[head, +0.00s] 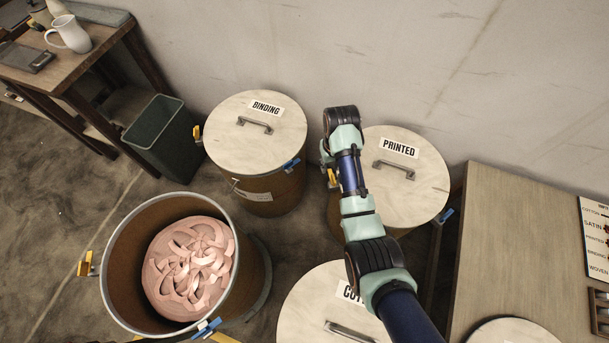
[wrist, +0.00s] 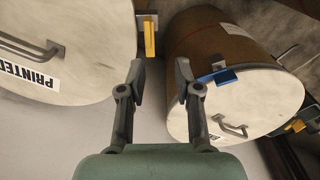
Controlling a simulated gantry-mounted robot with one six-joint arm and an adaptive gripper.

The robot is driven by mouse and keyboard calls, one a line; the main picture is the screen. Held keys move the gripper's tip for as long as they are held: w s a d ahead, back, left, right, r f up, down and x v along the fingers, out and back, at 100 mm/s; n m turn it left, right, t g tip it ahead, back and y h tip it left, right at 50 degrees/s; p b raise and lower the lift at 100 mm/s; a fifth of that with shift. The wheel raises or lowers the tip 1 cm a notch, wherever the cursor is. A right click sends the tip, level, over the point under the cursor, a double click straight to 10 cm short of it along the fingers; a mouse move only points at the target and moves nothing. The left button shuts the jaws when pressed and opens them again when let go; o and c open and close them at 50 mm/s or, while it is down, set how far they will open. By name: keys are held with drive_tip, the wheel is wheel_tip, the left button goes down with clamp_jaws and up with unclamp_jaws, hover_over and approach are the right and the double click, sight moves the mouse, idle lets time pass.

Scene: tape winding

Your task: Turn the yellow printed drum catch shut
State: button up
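The printed drum (head: 425,180) stands against the wall at the right with its pale lid on. Its yellow catch (head: 332,178) is on the drum's left rim, partly beside my arm. In the wrist view the yellow catch (wrist: 149,40) sticks out from a metal bracket at the lid's edge, beyond my left fingertip. My gripper (wrist: 160,78) is open and empty, with a wide gap between the fingers. It appears apart from the catch. In the head view my arm covers part of the drum's left side, and the fingers are mostly hidden.
The binding drum (head: 270,190), with its own blue catch (wrist: 218,76), stands close beside the printed drum. An open drum (head: 120,265) holds pink material at lower left. A cotton-labelled lid (head: 300,310) is in front. A wooden table (head: 510,240) stands right.

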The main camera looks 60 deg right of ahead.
sight(332, 176)
drive_tip(key=shift+s+d+f+m, duration=0.1)
drive_tip(key=shift+s+d+m, duration=0.05)
drive_tip(key=shift+s, duration=0.25)
drive_tip(key=shift+s+d+f+m, duration=0.1)
drive_tip(key=shift+s+m, duration=0.05)
drive_tip(key=shift+s, duration=0.2)
drive_tip(key=shift+s+d+f, duration=0.1)
drive_tip(key=shift+s+f, duration=0.05)
drive_tip(key=shift+f, duration=0.15)
wheel_tip(332, 176, down, 7)
drive_tip(key=b, duration=0.4)
drive_tip(key=shift+f+b, duration=0.15)
drive_tip(key=shift+b, duration=0.15)
clamp_jaws()
